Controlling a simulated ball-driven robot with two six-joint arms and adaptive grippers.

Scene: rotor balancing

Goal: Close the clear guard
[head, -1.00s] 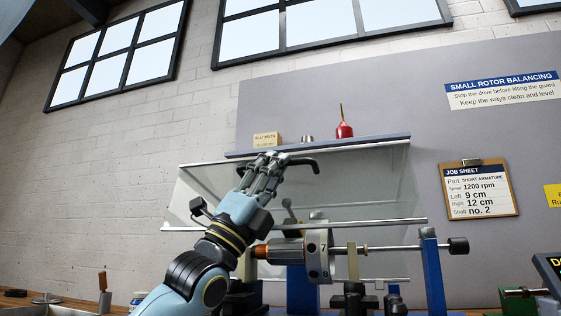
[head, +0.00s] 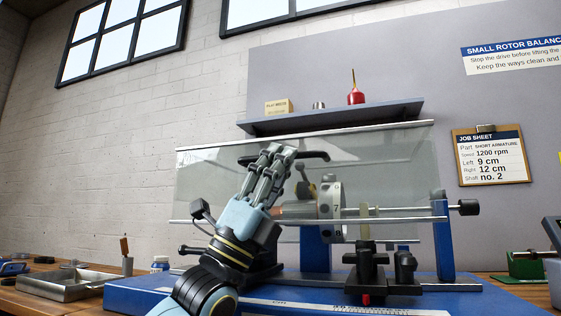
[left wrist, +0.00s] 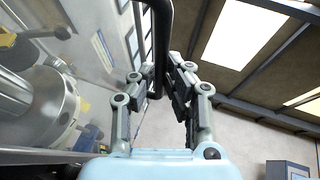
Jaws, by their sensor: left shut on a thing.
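The clear guard (head: 400,160) is a see-through panel with pale rails along its top and bottom edges. In the head view it stands in front of the rotor (head: 329,208), which shows through it. A black handle (head: 312,155) is on the guard. My left gripper (head: 280,153) is shut on this handle, and the left wrist view shows the dark bar (left wrist: 158,50) between its fingers. The rotor with its shaft rests on blue supports (head: 440,235). My left arm hides part of the guard's lower left and the machine behind it. My right gripper is not in view.
The blue machine base (head: 130,296) sits on a wooden bench with a metal tray (head: 68,285) at left. A shelf (head: 340,116) behind holds a red oil can (head: 356,96) and a small box. A job sheet (head: 490,158) hangs at right.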

